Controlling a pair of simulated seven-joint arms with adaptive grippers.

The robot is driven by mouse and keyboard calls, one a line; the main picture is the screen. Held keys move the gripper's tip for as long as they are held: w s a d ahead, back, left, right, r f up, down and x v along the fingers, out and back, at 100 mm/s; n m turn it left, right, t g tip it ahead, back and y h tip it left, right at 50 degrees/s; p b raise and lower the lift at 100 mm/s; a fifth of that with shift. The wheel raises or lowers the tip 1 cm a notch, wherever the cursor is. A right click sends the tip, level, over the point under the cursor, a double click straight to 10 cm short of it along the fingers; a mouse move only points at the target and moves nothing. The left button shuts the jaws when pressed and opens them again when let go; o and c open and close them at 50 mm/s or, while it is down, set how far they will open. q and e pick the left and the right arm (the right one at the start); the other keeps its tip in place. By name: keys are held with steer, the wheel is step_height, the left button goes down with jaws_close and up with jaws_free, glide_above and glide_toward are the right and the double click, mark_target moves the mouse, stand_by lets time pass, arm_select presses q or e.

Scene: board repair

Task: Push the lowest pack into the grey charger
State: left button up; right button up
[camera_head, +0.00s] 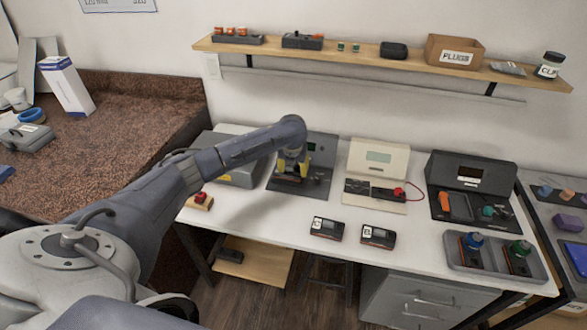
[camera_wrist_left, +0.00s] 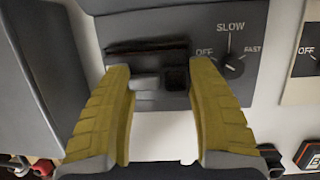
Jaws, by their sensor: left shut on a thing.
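The grey charger (camera_head: 322,152) stands at the back left of the white table, with a small screen on its upright panel. My left gripper (camera_head: 291,172), with yellow fingers, is at its front, over its base. In the left wrist view the gripper (camera_wrist_left: 160,85) is shut on a grey and black pack (camera_wrist_left: 147,84), and the charger's panel (camera_wrist_left: 200,28) shows a dial marked OFF, SLOW, FAST. The pack is mostly hidden, so I cannot tell how deep it sits. Pack C (camera_head: 327,230) and pack B (camera_head: 378,236) lie on the table front. My right gripper is out of view.
A cream charger (camera_head: 378,160) and a black charger (camera_head: 470,172) stand to the right. A grey tray (camera_head: 452,262) holds two capped items at front right. A red-topped item on a wooden block (camera_head: 201,203) is at front left. The table front between has free room.

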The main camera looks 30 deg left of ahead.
arm_select(q)
steer(key=shift+f, duration=0.5)
stand_by(1.0)
steer(key=o, duration=1.9)
steer(key=shift+r, duration=1.65)
steer(key=shift+r, duration=2.9)
steer(key=shift+f, duration=0.1)
